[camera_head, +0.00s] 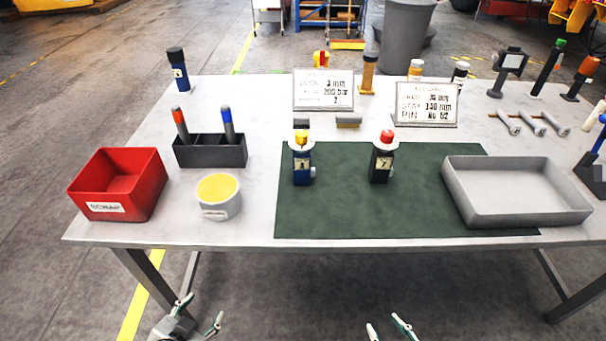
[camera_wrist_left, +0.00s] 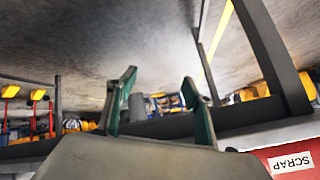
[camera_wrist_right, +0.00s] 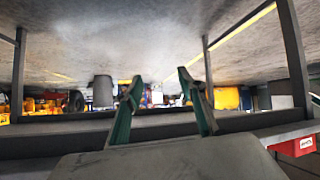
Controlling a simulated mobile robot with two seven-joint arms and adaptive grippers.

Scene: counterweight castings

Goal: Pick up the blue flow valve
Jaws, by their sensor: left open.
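A blue valve (camera_head: 303,168) with a white collar and an orange-yellow knob stands upright on the left part of the green mat (camera_head: 340,215). A similar black valve (camera_head: 381,162) with a red knob stands to its right on the mat. A blue cylinder with a black top (camera_head: 179,75) stands at the table's back left. My left gripper (camera_head: 202,308) is open and empty, in front of the table and below its edge; its fingers also show in the left wrist view (camera_wrist_left: 159,78). My right gripper (camera_head: 384,322) is open and empty there too, further right, and in the right wrist view (camera_wrist_right: 159,77).
A red scrap bin (camera_head: 118,190), a white tub with a yellow top (camera_head: 218,197) and a black holder (camera_head: 208,153) stand left of the mat. A grey tray (camera_head: 515,213) overlaps the mat's right side. Two signs (camera_head: 322,92) (camera_head: 425,105) stand behind. The front of the mat is clear.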

